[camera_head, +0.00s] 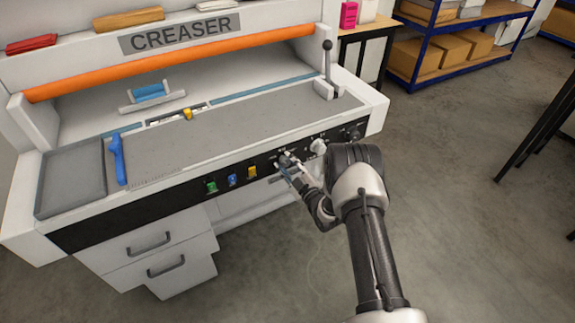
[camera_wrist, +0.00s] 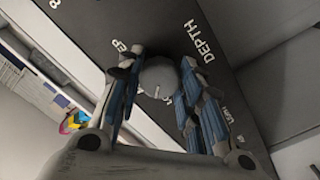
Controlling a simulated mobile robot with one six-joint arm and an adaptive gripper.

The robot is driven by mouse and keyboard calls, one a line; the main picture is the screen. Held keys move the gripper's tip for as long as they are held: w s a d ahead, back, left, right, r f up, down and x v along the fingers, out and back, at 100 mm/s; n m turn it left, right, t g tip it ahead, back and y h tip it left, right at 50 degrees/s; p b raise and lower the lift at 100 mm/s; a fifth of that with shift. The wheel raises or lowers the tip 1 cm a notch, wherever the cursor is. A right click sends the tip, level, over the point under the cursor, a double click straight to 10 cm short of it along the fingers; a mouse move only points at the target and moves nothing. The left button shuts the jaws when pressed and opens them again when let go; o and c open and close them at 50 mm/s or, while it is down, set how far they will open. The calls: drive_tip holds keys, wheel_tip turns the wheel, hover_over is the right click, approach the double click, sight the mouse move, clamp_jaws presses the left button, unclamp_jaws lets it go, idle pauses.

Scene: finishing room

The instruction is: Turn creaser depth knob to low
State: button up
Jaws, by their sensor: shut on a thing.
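The depth knob (camera_wrist: 160,78) is a round grey knob on the black control panel, beside the printed word DEPTH, in the wrist view. A short white mark on its face points toward the bottom of that picture. LIGHT is printed at the lower right and a partly covered word ending in EP at the upper left. My gripper (camera_wrist: 158,98) is shut on the knob, with one blue-padded finger on each side. In the head view my gripper (camera_head: 288,161) is at the creaser's front panel (camera_head: 130,209), and the knob is mostly hidden there.
Green, blue and yellow switches (camera_head: 232,180) sit left of my gripper on the panel. A pale knob (camera_head: 318,146) and a dark knob (camera_head: 354,133) are to its right. An upright lever (camera_head: 327,62) stands on the bed's right end. Open floor lies to the right.

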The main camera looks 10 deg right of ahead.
drive_tip(key=shift+n, duration=1.7)
drive_tip(key=o, duration=1.1)
drive_tip(key=shift+c, duration=0.2)
drive_tip(key=shift+s+d, duration=0.1)
drive_tip(key=v, duration=1.2)
drive_tip(key=shift+r, duration=0.1)
